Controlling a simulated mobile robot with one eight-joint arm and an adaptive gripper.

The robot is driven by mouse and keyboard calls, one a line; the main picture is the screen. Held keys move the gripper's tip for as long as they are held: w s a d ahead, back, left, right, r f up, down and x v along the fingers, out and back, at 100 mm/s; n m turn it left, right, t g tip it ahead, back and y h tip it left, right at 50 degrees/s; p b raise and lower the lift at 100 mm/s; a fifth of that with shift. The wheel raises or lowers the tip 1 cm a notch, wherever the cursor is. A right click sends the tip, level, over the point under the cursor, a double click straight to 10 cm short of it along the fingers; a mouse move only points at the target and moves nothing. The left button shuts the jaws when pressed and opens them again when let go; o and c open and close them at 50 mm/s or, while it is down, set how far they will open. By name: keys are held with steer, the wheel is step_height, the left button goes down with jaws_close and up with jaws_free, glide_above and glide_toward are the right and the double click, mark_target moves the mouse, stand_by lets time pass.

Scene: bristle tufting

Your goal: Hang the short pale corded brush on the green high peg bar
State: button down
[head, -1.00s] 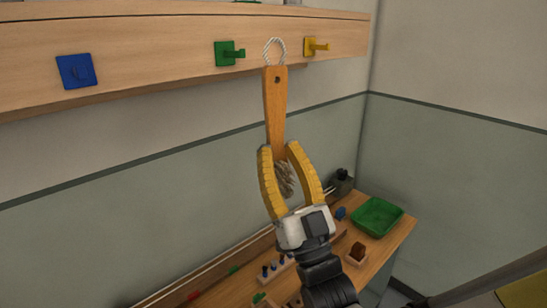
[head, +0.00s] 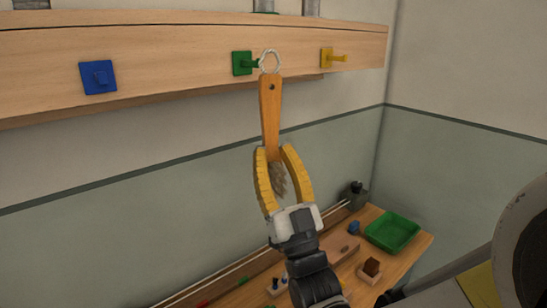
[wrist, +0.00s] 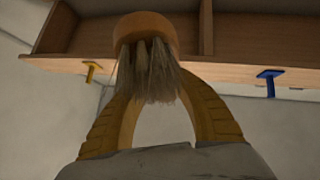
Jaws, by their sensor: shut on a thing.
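The corded brush (head: 270,105) has an orange-brown wooden handle pointing up, pale bristles below and a pale cord loop (head: 270,61) at the top. My gripper (head: 270,153) is shut on the brush near its lower end and holds it upright, bristles down. In the wrist view the brush's bristles (wrist: 147,72) hang between the fingers. The green peg (head: 244,62) is on the wooden bar, just left of the loop. The loop's left edge overlaps the green peg's tip in the head view; I cannot tell whether the cord is around it. The wrist view does not show the green peg.
A blue peg (head: 98,77) is to the left on the same wooden bar (head: 180,60), and a yellow peg (head: 333,58) is to the right. Below, a bench holds a green tray (head: 392,233) and a small wooden block holder (head: 370,271). Open air lies around the brush.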

steer(key=shift+w+a+f+b, duration=0.15)
steer(key=shift+w+a, duration=0.35)
steer(key=shift+w, duration=0.25)
steer(key=shift+w+a+f+b, duration=0.2)
steer(key=shift+w+a, duration=0.3)
steer(key=shift+w, duration=0.2)
steer(key=shift+w+a+f+b, duration=0.15)
steer(key=shift+w+a, duration=0.35)
steer(key=shift+w, duration=0.25)
steer(key=c, duration=1)
jaws_free()
steer(key=shift+s+f, duration=0.1)
steer(key=shift+f, duration=0.05)
steer(key=shift+b+v, duration=2.4)
steer(key=shift+v, duration=0.95)
